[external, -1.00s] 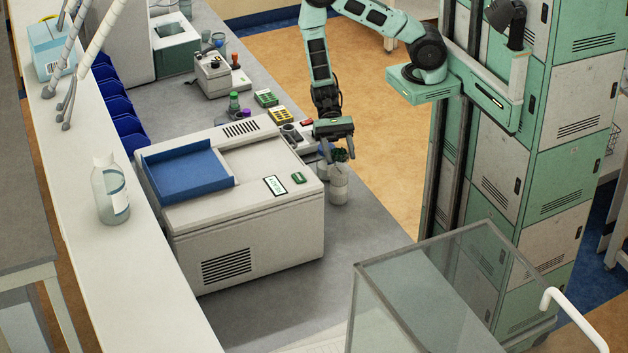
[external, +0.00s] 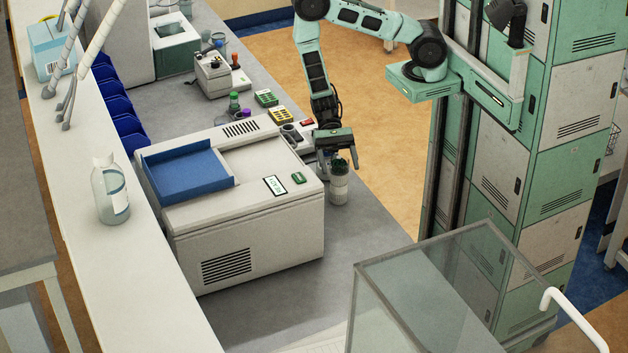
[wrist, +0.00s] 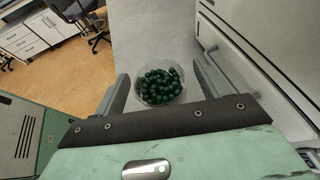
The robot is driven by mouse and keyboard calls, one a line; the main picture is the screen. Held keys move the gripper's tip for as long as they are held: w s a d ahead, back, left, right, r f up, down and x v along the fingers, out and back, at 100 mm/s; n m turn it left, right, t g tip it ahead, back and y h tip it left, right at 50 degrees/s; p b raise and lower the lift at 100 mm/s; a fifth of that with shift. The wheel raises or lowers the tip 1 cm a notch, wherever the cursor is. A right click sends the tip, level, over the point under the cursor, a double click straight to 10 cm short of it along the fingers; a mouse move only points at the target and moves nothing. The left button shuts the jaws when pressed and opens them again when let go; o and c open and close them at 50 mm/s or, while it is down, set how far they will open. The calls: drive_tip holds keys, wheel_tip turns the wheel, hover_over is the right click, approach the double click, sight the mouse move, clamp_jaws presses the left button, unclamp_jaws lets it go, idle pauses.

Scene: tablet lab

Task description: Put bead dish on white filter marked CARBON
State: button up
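The bead dish (external: 341,165) is a small clear round dish full of dark green beads. It appears to sit level on top of the white upright cylinder (external: 339,189), the white filter, on the bench at the right of the white machine. Any lettering on the filter is too small to read. My gripper (external: 340,164) is over the dish, with one finger on each side. In the wrist view the dish (wrist: 160,86) lies between the fingers of my gripper (wrist: 160,88), with narrow gaps on both sides. The fingers look open. The filter is hidden under the dish there.
The large white machine (external: 245,235) with a blue tray (external: 187,172) stands close to the left of the filter. Small devices and bottles stand behind it. The grey bench (external: 385,205) is clear to the right. A glass-walled box (external: 440,285) is at the front right.

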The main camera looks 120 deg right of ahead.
drive_tip(key=shift+r, duration=0.1)
drive_tip(key=b+v, duration=0.3)
drive_tip(key=v, duration=0.8)
drive_tip(key=shift+s+d, duration=0.1)
drive_tip(key=shift+d, duration=0.2)
drive_tip(key=s+a+r+n+g+h, duration=0.1)
drive_tip(key=s+a+r+n+h, duration=0.5)
drive_tip(key=n, duration=0.8)
drive_tip(key=s+a+r+n+g+h, duration=0.2)
drive_tip(key=s+a+r+n+h, duration=0.4)
drive_tip(key=n, duration=0.8)
drive_tip(key=s+a, duration=0.3)
drive_tip(key=a, duration=0.2)
drive_tip(key=shift+s+a+r+n, duration=0.2)
drive_tip(key=shift+s+n, duration=0.1)
